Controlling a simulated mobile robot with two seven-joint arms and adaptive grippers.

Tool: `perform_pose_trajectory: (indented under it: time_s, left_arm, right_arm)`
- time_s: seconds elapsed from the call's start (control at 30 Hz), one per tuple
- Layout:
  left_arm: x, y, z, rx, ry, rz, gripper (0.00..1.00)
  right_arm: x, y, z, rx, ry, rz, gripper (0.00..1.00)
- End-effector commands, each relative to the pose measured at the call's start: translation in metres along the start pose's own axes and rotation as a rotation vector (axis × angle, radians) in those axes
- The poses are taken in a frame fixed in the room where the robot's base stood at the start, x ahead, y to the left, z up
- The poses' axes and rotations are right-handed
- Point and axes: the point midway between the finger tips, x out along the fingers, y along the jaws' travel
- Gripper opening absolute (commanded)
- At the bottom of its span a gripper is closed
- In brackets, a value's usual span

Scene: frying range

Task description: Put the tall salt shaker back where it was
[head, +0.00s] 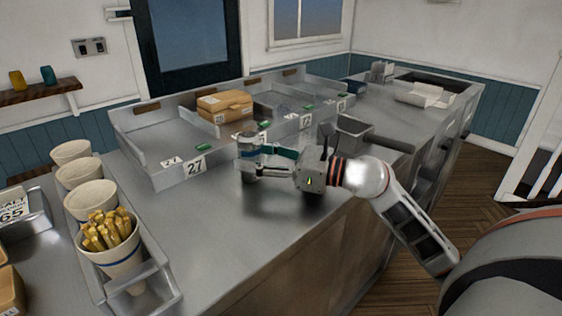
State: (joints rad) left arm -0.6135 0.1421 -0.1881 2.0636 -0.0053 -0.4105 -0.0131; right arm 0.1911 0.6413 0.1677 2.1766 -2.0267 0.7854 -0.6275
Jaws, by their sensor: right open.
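The tall salt shaker (247,143), a grey cylinder, stands upright on the steel counter just in front of the divided metal tray. My right gripper (262,161) comes in from the right, low over the counter, with its fingers pointing left at the shaker. It is open, and its fingers reach to the shaker and partly hide it. I cannot tell whether they touch it. My left gripper is out of view.
The divided tray (158,181) with number tags holds a brown carton (225,105). White cups (93,200), one full of fries (105,231), stand in a rack at left. The front-middle counter (215,235) is clear.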

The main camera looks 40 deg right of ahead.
Motion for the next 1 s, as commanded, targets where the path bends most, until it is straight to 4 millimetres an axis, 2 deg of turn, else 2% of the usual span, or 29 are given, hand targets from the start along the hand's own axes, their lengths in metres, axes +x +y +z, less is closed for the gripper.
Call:
perform_pose_trajectory:
  time_s: [0.23,0.53,0.73,1.0]
  left_arm:
    - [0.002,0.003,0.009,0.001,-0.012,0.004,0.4]
    - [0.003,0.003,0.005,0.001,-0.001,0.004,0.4]
    - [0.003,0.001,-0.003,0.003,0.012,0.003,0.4]
    - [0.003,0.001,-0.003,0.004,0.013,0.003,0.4]
  right_arm:
    - [-0.044,0.0,-0.005,0.001,0.007,0.0,0.5]
    - [-0.092,0.0,-0.003,0.003,0.005,0.0,0.5]
    - [-0.107,0.001,-0.002,0.001,0.003,0.001,0.5]
    - [-0.11,0.001,-0.001,-0.001,0.001,0.002,0.5]
